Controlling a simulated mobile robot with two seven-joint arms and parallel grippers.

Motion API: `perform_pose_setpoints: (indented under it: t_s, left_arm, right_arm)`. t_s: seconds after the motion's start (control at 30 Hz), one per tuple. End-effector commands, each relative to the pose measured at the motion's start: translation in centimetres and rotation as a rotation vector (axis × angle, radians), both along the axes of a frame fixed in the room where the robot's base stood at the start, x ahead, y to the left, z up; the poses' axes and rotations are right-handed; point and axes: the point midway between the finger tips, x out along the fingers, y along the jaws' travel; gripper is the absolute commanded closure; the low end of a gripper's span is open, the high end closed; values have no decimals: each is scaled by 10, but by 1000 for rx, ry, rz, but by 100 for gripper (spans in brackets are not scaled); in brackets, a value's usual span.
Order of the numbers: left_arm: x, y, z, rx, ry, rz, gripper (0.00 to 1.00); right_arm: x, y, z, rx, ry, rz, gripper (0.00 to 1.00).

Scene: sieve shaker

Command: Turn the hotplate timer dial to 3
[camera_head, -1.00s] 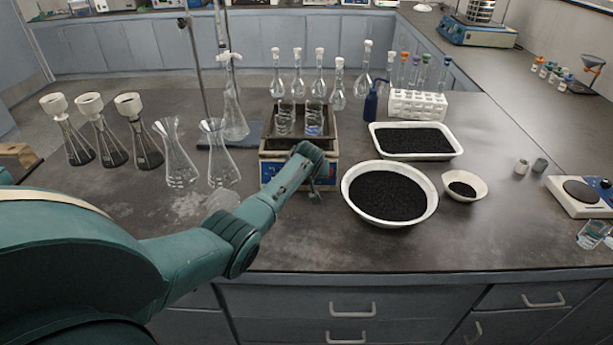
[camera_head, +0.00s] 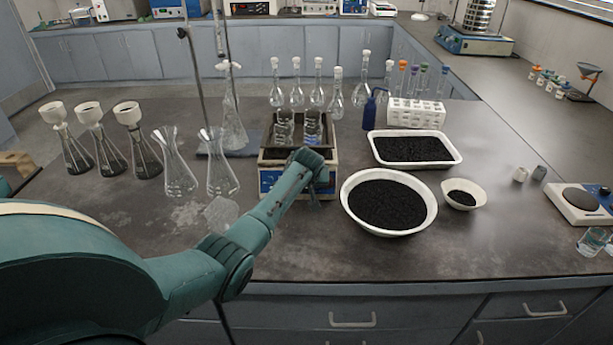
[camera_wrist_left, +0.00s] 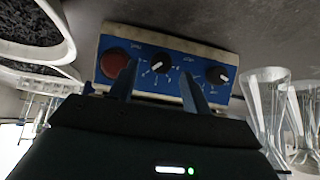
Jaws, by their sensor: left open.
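The heating unit (camera_head: 270,178) stands mid-counter in the head view, with a blue front and glass beakers on it. Its blue panel (camera_wrist_left: 178,88) fills the middle of the left wrist view, with a red button (camera_wrist_left: 114,63), a middle black dial (camera_wrist_left: 160,64) and a right black dial (camera_wrist_left: 217,75). The middle dial's white mark points to the lower left of that picture. The numerals are too small to read. My left gripper (camera_wrist_left: 158,84) is open, its fingers apart on either side below the middle dial; contact cannot be told. In the head view my arm hides much of the panel.
A white bowl of black grains (camera_head: 389,232) stands close right of my left gripper. Glass flasks (camera_head: 222,178) stand to its left, and a tray of black grains (camera_head: 414,163) at the right. Another small hotplate (camera_head: 566,205) is at the far right. The front counter is clear.

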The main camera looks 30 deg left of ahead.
Motion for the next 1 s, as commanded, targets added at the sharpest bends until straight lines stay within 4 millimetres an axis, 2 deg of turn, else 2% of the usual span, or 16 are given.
perform_pose_setpoints:
  t_s: [0.6,0.77,1.0]
  left_arm:
    - [-49,-34,77,-2,-1,0,51]
    - [-55,-37,85,-1,0,1,51]
    - [-56,-38,86,-2,1,1,51]
  right_arm:
    - [0,0,2,2,-3,-1,64]
    - [0,0,2,2,-3,-1,64]
    - [0,0,2,1,-2,-1,64]
